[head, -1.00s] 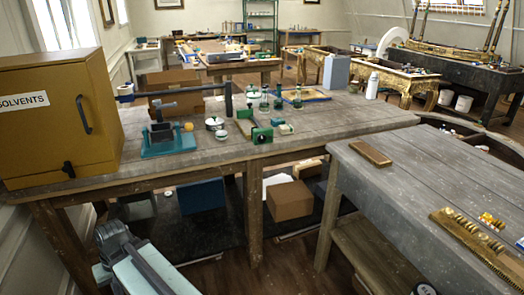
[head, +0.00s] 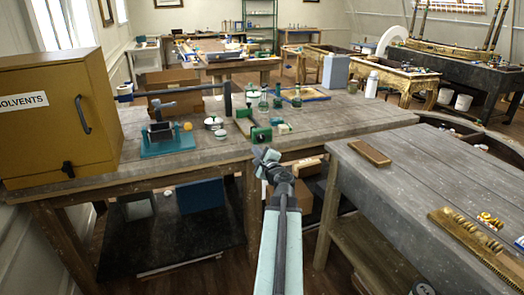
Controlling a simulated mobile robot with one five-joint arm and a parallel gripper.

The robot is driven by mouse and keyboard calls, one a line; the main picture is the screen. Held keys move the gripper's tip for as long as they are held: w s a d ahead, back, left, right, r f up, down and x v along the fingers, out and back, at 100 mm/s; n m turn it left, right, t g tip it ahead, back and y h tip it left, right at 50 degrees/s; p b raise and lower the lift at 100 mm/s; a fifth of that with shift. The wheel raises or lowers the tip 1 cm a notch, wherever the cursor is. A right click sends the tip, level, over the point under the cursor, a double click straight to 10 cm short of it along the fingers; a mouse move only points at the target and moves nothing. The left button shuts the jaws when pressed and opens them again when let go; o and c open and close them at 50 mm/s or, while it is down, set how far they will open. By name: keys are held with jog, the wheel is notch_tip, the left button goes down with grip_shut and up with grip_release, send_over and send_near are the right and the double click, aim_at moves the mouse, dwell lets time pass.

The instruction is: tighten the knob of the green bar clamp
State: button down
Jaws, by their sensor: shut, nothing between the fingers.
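The green bar clamp (head: 261,134) lies at the front edge of the wooden workbench, its dark bar running back between green end pieces. I cannot make out its knob clearly at this size. My gripper (head: 266,154) is in front of the bench edge, just below the clamp in the picture. It is shut and empty, and I see no contact with the clamp. My arm reaches up to it from the bottom middle.
The workbench (head: 200,158) also holds a teal vise (head: 165,142), an orange ball (head: 187,126), white tins (head: 214,123) and glass flasks (head: 278,99). A yellow solvents cabinet (head: 55,115) stands at left. A grey table (head: 400,205) with a wooden block (head: 369,153) stands close at right.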

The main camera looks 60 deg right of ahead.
aim_at(259, 136)
jog(key=shift+m+h, duration=0.3)
jog(key=w+d, duration=0.4)
jog(key=d, duration=0.1)
jog(key=shift+w+d+r, duration=0.15)
jog(key=shift+d, duration=0.1)
dwell(0.6)
jog(key=shift+r, duration=0.25)
jog(key=shift+s+d+r+p, duration=0.3)
jog(key=shift+r+p, duration=0.35)
jog(key=shift+p, duration=0.25)
jog(key=shift+s+d+r, duration=0.15)
jog(key=shift+d+r, duration=0.05)
jog(key=shift+r, duration=0.05)
jog(key=shift+s+d+p, duration=0.1)
jog(key=shift+p, duration=0.2)
